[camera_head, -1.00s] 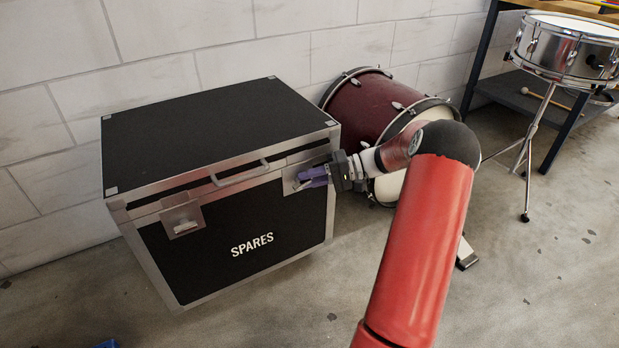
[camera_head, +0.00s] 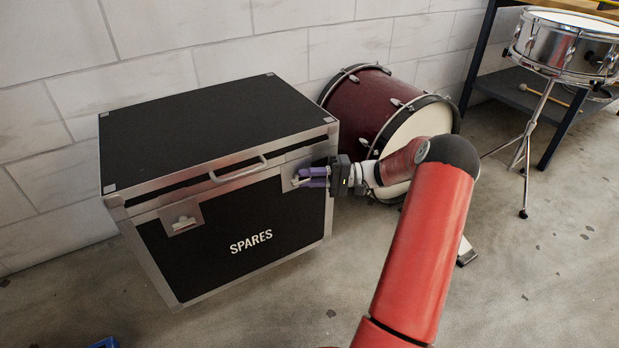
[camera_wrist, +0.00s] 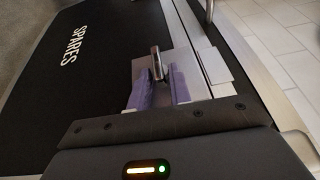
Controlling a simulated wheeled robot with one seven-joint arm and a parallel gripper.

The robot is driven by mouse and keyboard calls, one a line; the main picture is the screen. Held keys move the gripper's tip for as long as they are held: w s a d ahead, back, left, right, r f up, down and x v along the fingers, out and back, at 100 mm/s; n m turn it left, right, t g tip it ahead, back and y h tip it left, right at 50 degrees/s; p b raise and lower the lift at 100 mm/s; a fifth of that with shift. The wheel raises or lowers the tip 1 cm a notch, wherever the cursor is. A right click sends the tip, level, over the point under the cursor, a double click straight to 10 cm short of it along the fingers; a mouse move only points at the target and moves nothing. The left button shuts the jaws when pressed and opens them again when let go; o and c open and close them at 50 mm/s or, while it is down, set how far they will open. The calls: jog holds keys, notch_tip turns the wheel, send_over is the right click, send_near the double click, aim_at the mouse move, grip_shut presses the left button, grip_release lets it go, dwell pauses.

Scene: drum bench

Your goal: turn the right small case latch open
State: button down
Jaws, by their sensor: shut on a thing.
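The black SPARES case (camera_head: 215,240) with metal edges stands on the floor against the wall. Its right latch has a metal plate and a small lever. In the wrist view the right latch lever (camera_wrist: 155,62) stands between the two purple fingers of my gripper (camera_wrist: 157,80), which is shut on it. In the head view my gripper (camera_head: 306,177) reaches the right latch from the right side and partly hides it. The left small latch (camera_head: 184,224) shows on its own plate, with nothing touching it.
A metal carry handle (camera_head: 239,170) sits on the case front between the latches. A dark red bass drum (camera_head: 365,105) stands close behind my wrist. A snare drum on a stand (camera_head: 568,45) is at the right. A blue thing (camera_head: 104,342) lies at the bottom edge.

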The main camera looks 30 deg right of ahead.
jog(key=c, duration=1.5)
grip_release()
jog(key=v, duration=0.7)
jog(key=shift+s+d, duration=0.15)
jog(key=shift+d, duration=0.2)
